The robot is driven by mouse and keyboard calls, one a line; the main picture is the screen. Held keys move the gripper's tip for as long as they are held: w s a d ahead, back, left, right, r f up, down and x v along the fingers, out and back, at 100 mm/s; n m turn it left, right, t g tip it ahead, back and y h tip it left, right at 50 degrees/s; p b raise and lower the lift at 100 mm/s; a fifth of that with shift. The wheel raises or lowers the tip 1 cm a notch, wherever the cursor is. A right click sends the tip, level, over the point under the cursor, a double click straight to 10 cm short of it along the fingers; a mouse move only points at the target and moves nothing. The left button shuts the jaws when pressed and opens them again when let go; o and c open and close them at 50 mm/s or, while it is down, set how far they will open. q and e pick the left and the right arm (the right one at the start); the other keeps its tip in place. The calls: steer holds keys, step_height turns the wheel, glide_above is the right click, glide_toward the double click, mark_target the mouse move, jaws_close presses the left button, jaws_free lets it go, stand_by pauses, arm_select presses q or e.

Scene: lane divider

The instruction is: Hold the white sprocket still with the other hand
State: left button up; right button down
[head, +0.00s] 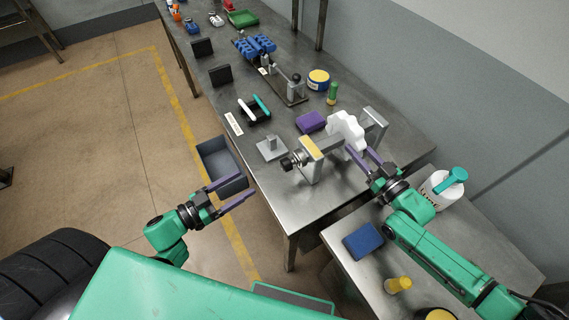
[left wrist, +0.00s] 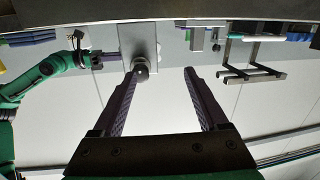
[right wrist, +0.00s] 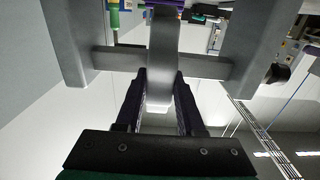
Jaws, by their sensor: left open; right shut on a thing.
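The white sprocket (head: 346,131) stands upright on the bar of a grey metal stand (head: 313,165) at the table's near right part. My right gripper (head: 362,160) is shut on the sprocket's near edge. In the right wrist view the sprocket (right wrist: 163,60) shows edge-on between the fingers of my right gripper (right wrist: 160,88), with the stand's bar (right wrist: 115,60) passing on both sides. My left gripper (head: 240,190) is open and empty, off the table's left edge, above the floor. In the left wrist view its fingers (left wrist: 163,80) are wide apart with nothing between them.
A grey bin (head: 222,165) is beside the table's left edge, near my left gripper. A grey block with a post (head: 271,148), a purple block (head: 311,122) and a black rack (head: 256,110) lie near the stand. A side table holds a white tub (head: 440,190) and blue block (head: 362,240).

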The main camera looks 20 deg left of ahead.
mark_target(282, 167)
arm_select(q)
step_height(282, 167, up, 4)
steer(key=s+d+m+g+h, duration=0.1)
steer(key=d+m+h, duration=0.1)
steer(key=d, duration=0.1)
steer(key=x, duration=1.1)
steer(key=shift+w, duration=0.2)
jaws_close()
